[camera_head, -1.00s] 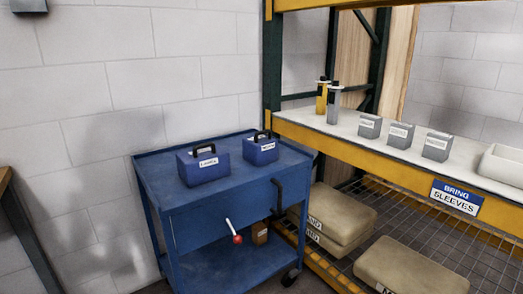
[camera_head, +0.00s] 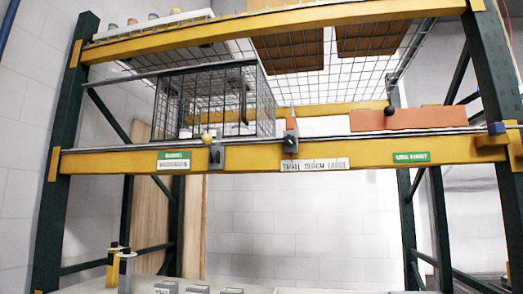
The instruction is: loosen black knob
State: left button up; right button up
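A small black round knob (camera_head: 389,111) shows at the front of the reddish-brown box on the rack's upper shelf. A grey bracket (camera_head: 290,148) on the yellow beam has a dark round spot on its face and an orange tip above it. Another grey bracket (camera_head: 216,155) sits left of it, with a yellow ball (camera_head: 206,138) beside it. A dark blue knob-like piece (camera_head: 497,128) is at the beam's right end. I cannot tell which is the task's black knob. Neither of my grippers is in view.
The yellow beam (camera_head: 380,152) carries green and white labels. A wire cage (camera_head: 215,100) stands on the shelf at left, and a reddish-brown box (camera_head: 430,118) lies at right. Green uprights (camera_head: 60,190) frame the rack. Below are a yellow bottle (camera_head: 113,266) and several grey boxes.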

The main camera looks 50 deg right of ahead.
aim_at(289, 141)
jog(key=z, duration=0.55)
jog(key=k, duration=0.65)
jog(key=z, duration=1.25)
jog(key=i, duration=1.2)
jog(key=u, duration=0.3)
